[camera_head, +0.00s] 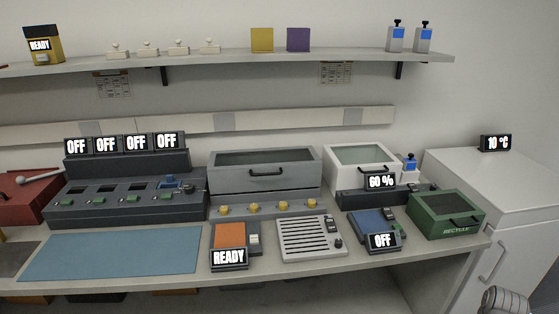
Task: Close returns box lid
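No box in view carries a readable "returns" label, so I cannot tell which one is the returns box. A green box (445,214) marked RECYCLE sits at the bench's right end, its dark-windowed lid (447,204) appearing shut. A large grey box (265,180) with a front handle stands mid-bench, its windowed top appearing shut. A white box (355,155) with a window and handle stands behind the 60 % display, also appearing shut. A red box-like thing (28,197) at the left edge is partly cut off. My gripper is not in view.
The workbench (330,268) holds a charger bank (125,205), blue mat (112,254), orange pad (230,234), white slatted unit (310,238) and blue pad (372,223). A wall shelf (225,56) hangs above. A white fridge-like cabinet (500,180) stands right. The blue mat is clear.

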